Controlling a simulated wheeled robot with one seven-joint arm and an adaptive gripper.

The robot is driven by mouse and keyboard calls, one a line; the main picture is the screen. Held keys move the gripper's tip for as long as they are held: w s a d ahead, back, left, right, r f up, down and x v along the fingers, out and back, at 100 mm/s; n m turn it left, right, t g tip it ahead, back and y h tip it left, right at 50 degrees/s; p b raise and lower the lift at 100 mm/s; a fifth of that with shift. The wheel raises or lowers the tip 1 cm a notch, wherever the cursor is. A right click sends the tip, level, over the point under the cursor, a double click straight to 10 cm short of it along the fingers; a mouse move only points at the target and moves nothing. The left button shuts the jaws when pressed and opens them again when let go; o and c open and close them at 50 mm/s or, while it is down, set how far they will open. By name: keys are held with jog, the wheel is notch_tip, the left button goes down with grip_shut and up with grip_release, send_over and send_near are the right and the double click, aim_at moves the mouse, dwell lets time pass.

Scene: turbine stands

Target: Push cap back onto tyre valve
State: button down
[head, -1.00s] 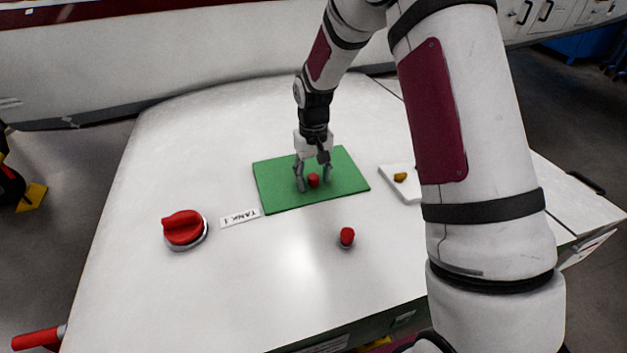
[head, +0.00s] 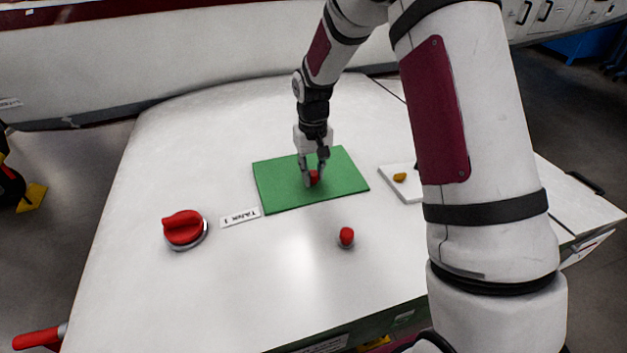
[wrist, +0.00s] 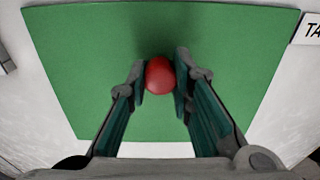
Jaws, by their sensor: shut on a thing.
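A small round red cap (head: 315,177) is on the green mat (head: 275,190), between the fingers of my gripper (head: 314,181). In the wrist view the fingers touch the cap (wrist: 159,76) from both sides, so my gripper is shut on it. The fingers point down and the cap seems to rest on the mat. A second small red piece (head: 346,235) on a grey base stands on the white surface in front of the mat. I cannot tell which thing is the tyre valve.
A large red knob (head: 183,226) on a metal ring sits at the left. A "TANK 1" label (head: 240,217) lies beside the mat. A white plate (head: 409,190) with a small yellow-brown piece (head: 400,177) is at the right, partly behind my arm. The white surface between is clear.

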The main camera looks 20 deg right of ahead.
aim_at(313, 173)
jog(key=shift+r+p, duration=0.5)
jog(key=shift+r, duration=2.85)
notch_tip(313, 173, down, 6)
jog(key=shift+s+r, duration=0.1)
jog(key=shift+r, duration=0.05)
